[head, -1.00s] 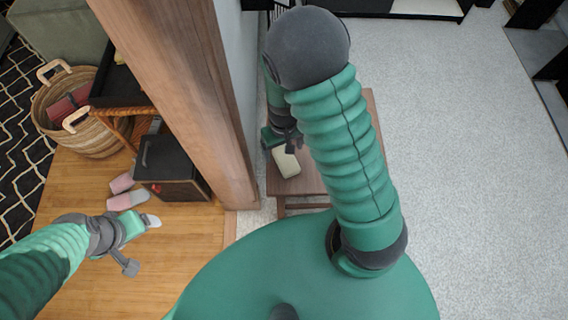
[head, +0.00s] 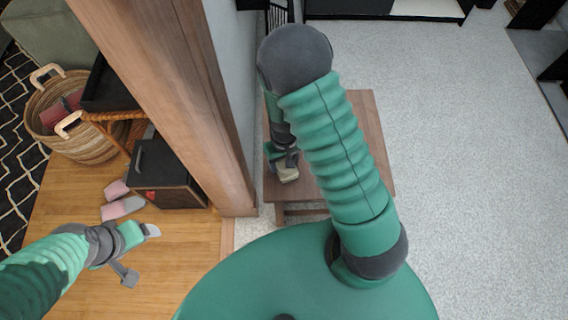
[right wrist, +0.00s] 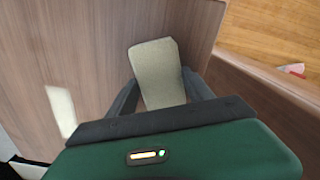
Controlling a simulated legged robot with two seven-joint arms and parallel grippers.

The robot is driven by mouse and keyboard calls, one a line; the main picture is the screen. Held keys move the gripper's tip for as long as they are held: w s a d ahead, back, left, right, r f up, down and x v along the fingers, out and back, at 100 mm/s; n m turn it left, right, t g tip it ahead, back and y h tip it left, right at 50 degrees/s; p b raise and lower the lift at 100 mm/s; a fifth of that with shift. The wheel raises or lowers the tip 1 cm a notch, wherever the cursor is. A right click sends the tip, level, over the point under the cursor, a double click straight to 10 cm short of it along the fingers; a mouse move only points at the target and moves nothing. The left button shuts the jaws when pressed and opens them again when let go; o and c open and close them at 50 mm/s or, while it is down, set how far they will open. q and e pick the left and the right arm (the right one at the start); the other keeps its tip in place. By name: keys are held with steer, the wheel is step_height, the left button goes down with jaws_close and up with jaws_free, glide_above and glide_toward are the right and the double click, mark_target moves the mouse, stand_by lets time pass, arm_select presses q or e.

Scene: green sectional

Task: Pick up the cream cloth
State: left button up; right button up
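The cream cloth (head: 288,175) lies on the small wooden table (head: 367,137). In the right wrist view the cloth (right wrist: 157,70) appears as a flat, pale oblong between my fingers. My right gripper (head: 285,163) is low over the cloth, partly covering it. In the wrist view its two fingers (right wrist: 160,76) are spread on either side of the cloth, close to its edges; I cannot tell whether they touch it. My left gripper (head: 140,253) is open and empty above the wooden floor, far from the cloth.
A wooden post (head: 172,90) stands left of the table. A dark box (head: 163,178), pink slippers (head: 122,207) and a woven basket (head: 86,143) are further left. A bright patch (right wrist: 62,110) shows on the tabletop. The pale carpet (head: 460,170) to the right is clear.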

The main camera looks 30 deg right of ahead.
steer(key=shift+a, duration=0.15)
steer(key=c, duration=0.8)
steer(key=shift+r+p, duration=0.35)
steer(key=shift+r, duration=0.2)
steer(key=r+p, duration=0.1)
steer(key=r, duration=0.2)
steer(key=shift+s+a+p, duration=0.2)
steer(key=shift+a+p, duration=0.1)
steer(key=shift+p, duration=0.05)
steer(key=s+a, duration=0.3)
steer(key=s+a+p, duration=0.1)
steer(key=s+a, duration=0.3)
steer(key=s+a+r+p, duration=0.1)
steer(key=s+a, duration=0.2)
steer(key=a, duration=0.1)
steer(key=shift+s, duration=0.25)
